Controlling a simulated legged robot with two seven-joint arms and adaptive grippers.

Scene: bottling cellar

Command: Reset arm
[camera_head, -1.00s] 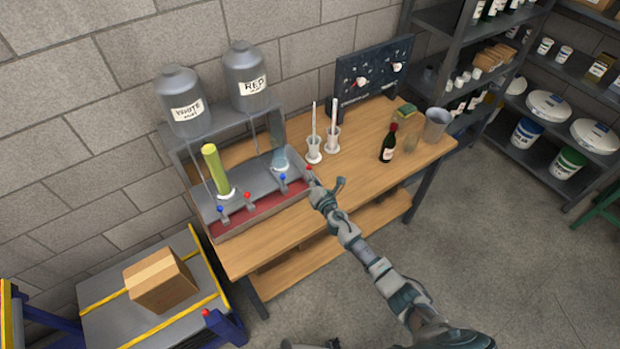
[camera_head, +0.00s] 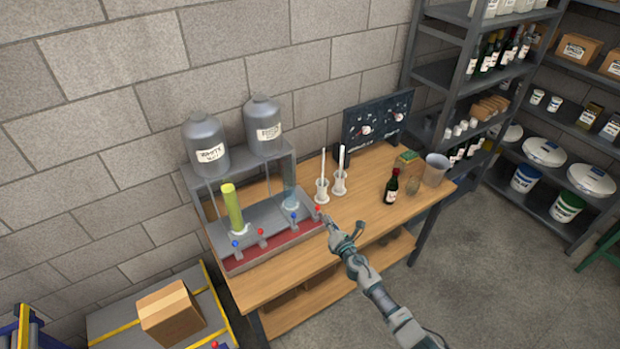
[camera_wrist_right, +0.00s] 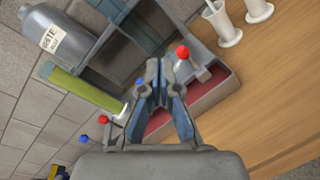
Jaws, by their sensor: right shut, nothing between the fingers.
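My right gripper (camera_head: 328,222) is shut and empty in the head view, at the right front corner of the filling station (camera_head: 275,250). In the right wrist view my right gripper (camera_wrist_right: 160,68) shows its fingers together, near a red-knobbed valve (camera_wrist_right: 183,53). I cannot tell whether it touches the valve. The red knob also shows in the head view (camera_head: 317,208). My left gripper is not in view.
The station holds a yellow-green cylinder (camera_head: 232,208) and a clear cylinder (camera_head: 290,185) below two grey tanks (camera_head: 206,145). A dark bottle (camera_head: 391,187) and two white holders with rods (camera_head: 322,190) stand on the wooden bench (camera_head: 365,208). A cardboard box (camera_head: 170,312) sits lower left.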

